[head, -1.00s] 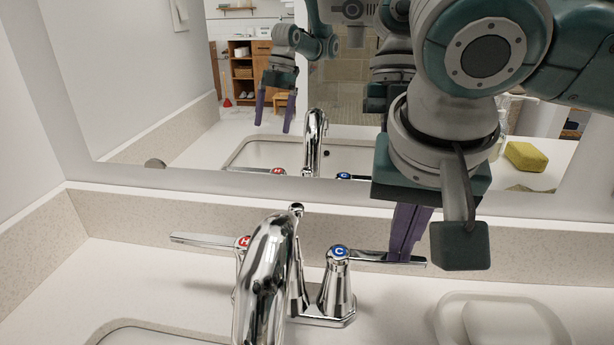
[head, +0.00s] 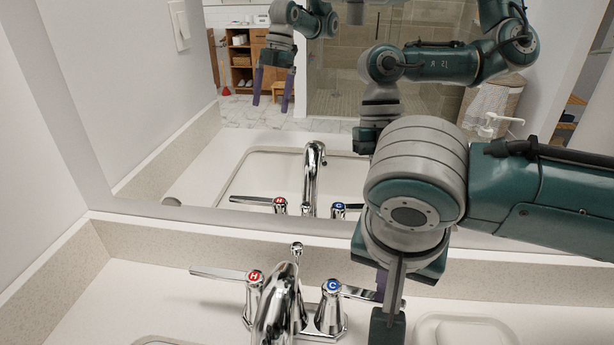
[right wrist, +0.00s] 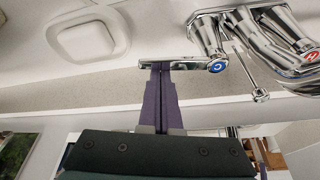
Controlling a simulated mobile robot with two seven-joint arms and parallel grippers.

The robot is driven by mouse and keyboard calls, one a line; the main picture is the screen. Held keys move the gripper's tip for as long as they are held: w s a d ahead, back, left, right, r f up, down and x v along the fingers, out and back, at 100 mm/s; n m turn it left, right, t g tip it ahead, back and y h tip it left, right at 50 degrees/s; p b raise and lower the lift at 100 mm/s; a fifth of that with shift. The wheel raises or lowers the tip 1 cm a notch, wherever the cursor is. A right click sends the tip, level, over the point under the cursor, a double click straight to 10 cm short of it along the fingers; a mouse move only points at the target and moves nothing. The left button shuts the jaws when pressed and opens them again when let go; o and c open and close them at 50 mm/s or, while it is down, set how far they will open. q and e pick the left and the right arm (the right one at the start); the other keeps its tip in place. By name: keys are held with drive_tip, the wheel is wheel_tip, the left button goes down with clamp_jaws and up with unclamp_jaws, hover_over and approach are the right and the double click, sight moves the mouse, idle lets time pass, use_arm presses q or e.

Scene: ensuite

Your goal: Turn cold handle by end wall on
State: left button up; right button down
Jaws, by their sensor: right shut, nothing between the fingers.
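The chrome cold handle (head: 332,287) has a blue C cap and stands right of the spout (head: 280,315). Its lever points right, roughly along the backsplash, and my right arm covers its outer end in the head view. In the right wrist view, the whole cold lever (right wrist: 180,64) shows. My right gripper (right wrist: 160,70) is shut and empty, its purple fingertips at the lever's edge near the free end; contact is not certain. In the head view only a sliver of its purple fingers (head: 382,285) shows. My left gripper appears only as a mirror reflection, fingers apart.
The hot handle (head: 254,277) with a red H cap has its lever pointing left. A white soap dish (head: 425,332) sits right of the faucet. The backsplash (head: 180,243) and mirror (head: 300,185) close off the back; the counter's left part is clear.

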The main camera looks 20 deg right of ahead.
drive_tip(key=shift+s+a+r+m+p, duration=0.3)
drive_tip(key=shift+m+p, duration=0.2)
drive_tip(key=shift+p, duration=0.45)
drive_tip(key=shift+s+a+f+m+g+p, duration=0.1)
drive_tip(key=shift+s+a+m+g+p, duration=0.15)
drive_tip(key=shift+m+p, duration=0.4)
use_arm(q)
wheel_tip(320, 180, up, 6)
drive_tip(key=p, duration=0.1)
use_arm(e)
drive_tip(key=shift+s+a+f+m+g+h, duration=0.1)
drive_tip(key=shift+s+a+m+g+h, duration=0.15)
drive_tip(key=shift+m, duration=0.5)
drive_tip(key=shift+s+a+f+m+g+h, duration=0.15)
drive_tip(key=shift+s+a+m+g, duration=0.15)
drive_tip(key=shift+m, duration=0.4)
use_arm(q)
drive_tip(key=shift+p, duration=0.3)
